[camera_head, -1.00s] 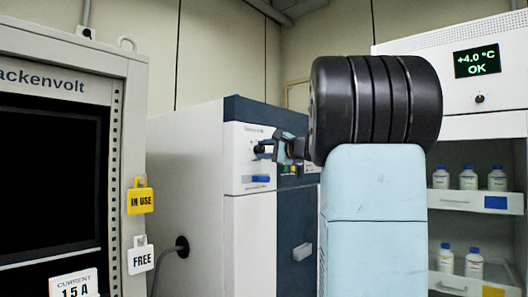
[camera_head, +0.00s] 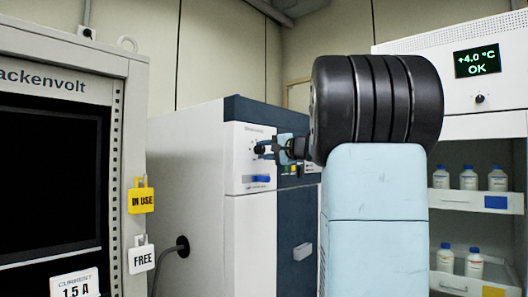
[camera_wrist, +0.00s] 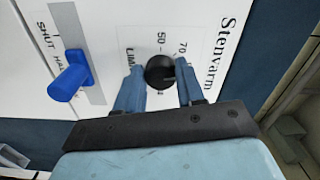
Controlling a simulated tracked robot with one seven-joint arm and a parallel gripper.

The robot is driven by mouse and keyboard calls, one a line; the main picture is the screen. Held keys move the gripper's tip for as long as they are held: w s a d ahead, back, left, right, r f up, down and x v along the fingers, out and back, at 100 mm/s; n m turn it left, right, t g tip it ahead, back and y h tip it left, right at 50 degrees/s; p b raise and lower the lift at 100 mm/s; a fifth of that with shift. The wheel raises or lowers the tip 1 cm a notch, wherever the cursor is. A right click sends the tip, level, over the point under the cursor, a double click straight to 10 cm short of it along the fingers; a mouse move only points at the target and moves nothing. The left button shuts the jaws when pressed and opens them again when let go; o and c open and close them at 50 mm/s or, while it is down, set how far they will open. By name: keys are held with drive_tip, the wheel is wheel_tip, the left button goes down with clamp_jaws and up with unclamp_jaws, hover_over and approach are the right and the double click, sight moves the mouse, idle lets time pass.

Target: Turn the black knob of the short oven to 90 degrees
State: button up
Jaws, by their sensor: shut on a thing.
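The short oven (camera_head: 200,200) is a white cabinet with a dark blue top edge and right front section. In the wrist view, its white front panel (camera_wrist: 205,25) reads "Stenvarm", with a dial marked 50 and 70 and the word "LIMIT" partly covered. The black knob (camera_wrist: 160,71) sits in this dial. My gripper (camera_wrist: 159,74) has one blue finger on each side of the knob and is shut on it. The knob's pointer is not clear. In the head view, my gripper (camera_head: 268,149) reaches the panel from the right.
A blue lever (camera_wrist: 71,76) sits in a slot beside the dial, marked "SHUT"; it also shows below my gripper in the head view (camera_head: 261,179). A grey "ackenvolt" cabinet (camera_head: 133,100) stands left. A white unit (camera_head: 480,128) with bottles on drawers is at right.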

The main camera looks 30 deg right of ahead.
drive_tip(key=shift+f, duration=0.3)
drive_tip(key=o, duration=0.8)
drive_tip(key=shift+o, duration=1.1)
drive_tip(key=shift+r, duration=0.2)
drive_tip(key=shift+d, duration=0.1)
drive_tip(key=v, duration=1.3)
drive_tip(key=shift+s, duration=0.3)
